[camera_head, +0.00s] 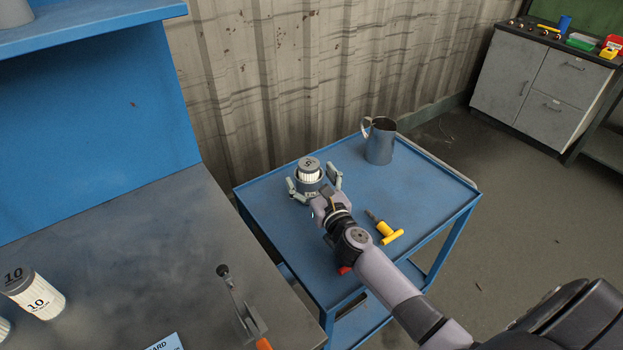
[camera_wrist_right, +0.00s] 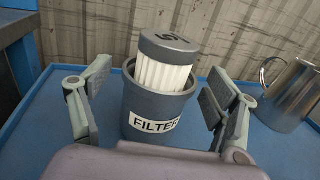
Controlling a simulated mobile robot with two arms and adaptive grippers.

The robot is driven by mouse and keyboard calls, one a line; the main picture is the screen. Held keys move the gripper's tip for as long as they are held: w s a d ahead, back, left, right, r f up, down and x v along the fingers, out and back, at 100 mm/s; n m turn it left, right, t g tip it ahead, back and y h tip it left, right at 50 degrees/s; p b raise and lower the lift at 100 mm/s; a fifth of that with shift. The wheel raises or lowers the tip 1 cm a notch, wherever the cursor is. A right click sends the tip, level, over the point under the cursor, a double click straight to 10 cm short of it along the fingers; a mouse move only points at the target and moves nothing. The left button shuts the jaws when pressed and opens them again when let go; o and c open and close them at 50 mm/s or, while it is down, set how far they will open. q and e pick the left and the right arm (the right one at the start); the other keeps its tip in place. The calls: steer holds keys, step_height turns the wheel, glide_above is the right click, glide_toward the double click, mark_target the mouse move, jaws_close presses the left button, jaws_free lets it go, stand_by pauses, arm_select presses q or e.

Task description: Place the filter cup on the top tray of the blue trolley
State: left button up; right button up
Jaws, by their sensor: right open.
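The filter cup (camera_wrist_right: 150,108) is a dark grey cup with a white FILTER label. It stands upright on the top tray (camera_head: 405,190) of the blue trolley. A white pleated filter with a grey cap (camera_wrist_right: 168,62) sits in the cup, tilted a little; both also show in the head view, the cap (camera_head: 309,163) above the cup. My right gripper (camera_head: 316,186) is open, with its fingers on either side of the cup and gaps visible between them in the right wrist view (camera_wrist_right: 150,105). My left gripper is not in view.
A metal mug (camera_head: 380,142) stands at the tray's back. A yellow-handled tool (camera_head: 388,232) lies right of my right arm. The grey workbench (camera_head: 130,255) at left holds a filter marked 10 (camera_head: 37,294) and a clamp (camera_head: 240,305). The tray's right side is clear.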

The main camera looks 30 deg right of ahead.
steer(key=shift+r, duration=0.15)
steer(key=shift+s, duration=0.3)
steer(key=s, duration=0.7)
steer(key=s+a+b, duration=0.1)
steer(key=s, duration=0.3)
steer(key=shift+s, duration=0.25)
